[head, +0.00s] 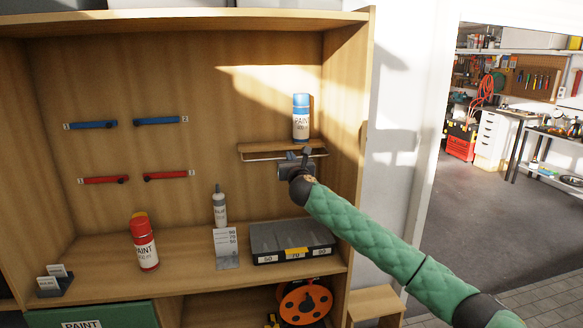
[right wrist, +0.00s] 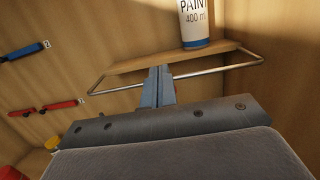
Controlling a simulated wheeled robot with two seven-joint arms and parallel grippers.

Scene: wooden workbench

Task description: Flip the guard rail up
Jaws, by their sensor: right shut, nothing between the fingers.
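The guard rail (head: 265,158) is a thin metal wire loop on the small wooden wall shelf (head: 258,148). In the head view it sits low, along and just below the shelf's front edge. In the right wrist view the rail (right wrist: 218,69) sticks out in front of the shelf (right wrist: 128,66), its middle hidden behind my fingers. My right gripper (head: 303,155) is shut and empty, at the rail's right half in the head view. Its fingertips show in the right wrist view (right wrist: 158,72), close to the rail; I cannot tell whether they touch it. My left gripper is out of view.
A blue-capped paint can (head: 301,122) stands on the small shelf above my gripper. Below are a grey compartment box (head: 290,240), a white bottle (head: 220,210) and a red spray can (head: 145,245). Blue (head: 92,125) and red (head: 105,180) bars hang on the back panel.

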